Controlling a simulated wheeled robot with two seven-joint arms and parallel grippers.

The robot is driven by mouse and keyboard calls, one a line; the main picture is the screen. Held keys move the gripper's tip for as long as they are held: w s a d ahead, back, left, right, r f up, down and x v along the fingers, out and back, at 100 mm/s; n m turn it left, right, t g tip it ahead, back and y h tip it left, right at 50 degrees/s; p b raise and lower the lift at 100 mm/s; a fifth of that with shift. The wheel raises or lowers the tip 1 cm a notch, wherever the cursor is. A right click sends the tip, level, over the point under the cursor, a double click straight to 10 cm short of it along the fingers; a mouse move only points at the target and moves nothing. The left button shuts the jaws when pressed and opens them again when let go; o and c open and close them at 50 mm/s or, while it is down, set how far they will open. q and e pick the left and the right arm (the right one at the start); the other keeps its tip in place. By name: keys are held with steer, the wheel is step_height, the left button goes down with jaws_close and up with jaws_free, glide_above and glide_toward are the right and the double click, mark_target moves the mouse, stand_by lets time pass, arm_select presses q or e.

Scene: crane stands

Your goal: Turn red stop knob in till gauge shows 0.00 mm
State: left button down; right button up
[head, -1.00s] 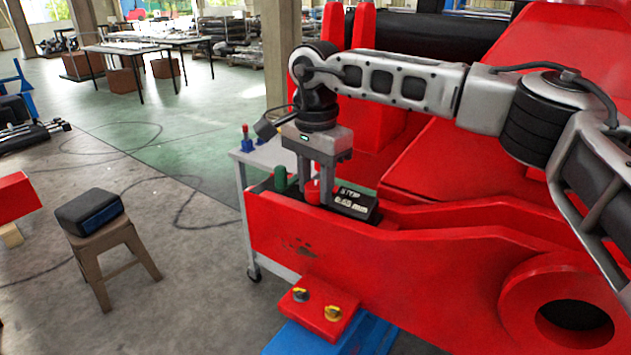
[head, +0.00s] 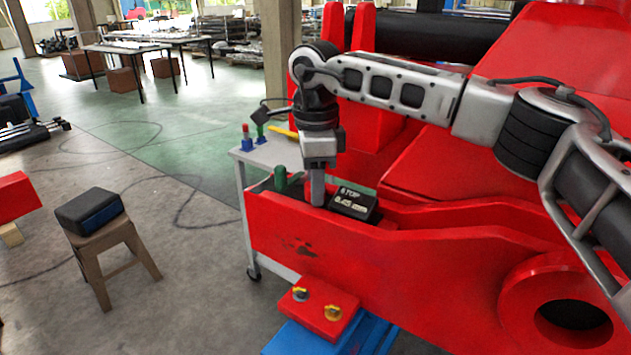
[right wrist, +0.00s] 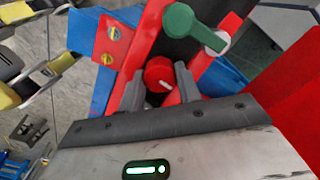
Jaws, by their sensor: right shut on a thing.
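The red stop knob (right wrist: 158,71) with a white mark sits between the two fingers of my right gripper (right wrist: 160,88) in the right wrist view. The right gripper (head: 318,198) points down and is shut on the knob, which it hides in the head view. The black gauge (head: 353,201) stands just right of the fingers. It shows STOP and a small reading that looks like 0.45 mm. My left gripper is not in view.
A green handle (head: 281,180) stands close left of the fingers; it also shows in the right wrist view (right wrist: 190,27). A red beam (head: 390,262) runs in front. A grey trolley (head: 270,153) stands behind, and a stool (head: 108,255) with a dark box stands at left.

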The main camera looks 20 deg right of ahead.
steer(key=m, duration=0.4)
steer(key=shift+m, duration=0.3)
steer(key=m, duration=0.4)
steer(key=shift+m, duration=0.3)
steer(key=m, duration=0.4)
steer(key=shift+r+b, duration=0.1)
steer(key=shift+b, duration=0.2)
steer(key=shift+m, duration=2.2)
steer(key=o, duration=0.7)
